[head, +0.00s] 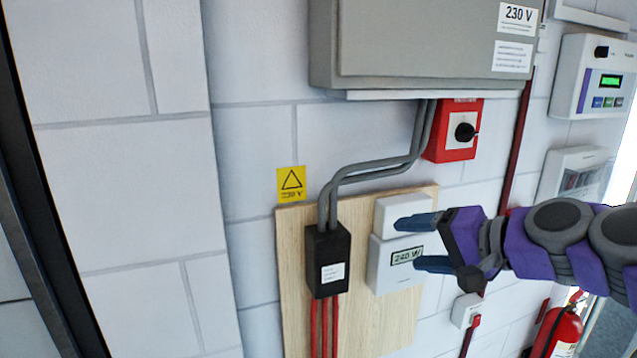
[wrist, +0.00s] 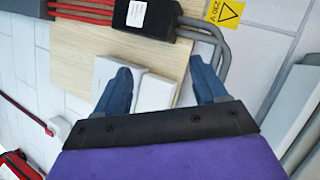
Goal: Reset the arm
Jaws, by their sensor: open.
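My purple arm reaches in from the right of the head view. My gripper (head: 418,244) has two blue fingers, which are apart with nothing between them. It is in front of a white meter box with a "240 W" display (head: 390,278) and a smaller white box (head: 392,213) above it. The fingers overlap both boxes in the picture; I cannot tell whether they touch. In the wrist view my gripper (wrist: 165,90) is also open, with the white boxes and wooden board behind it.
A wooden board (head: 290,250) on the tiled wall carries a black box (head: 328,245) with grey and red cables. A grey cabinet (head: 420,45) and a red switch box (head: 445,148) are above. A fire extinguisher (head: 558,332) is at lower right. The wall at left is bare.

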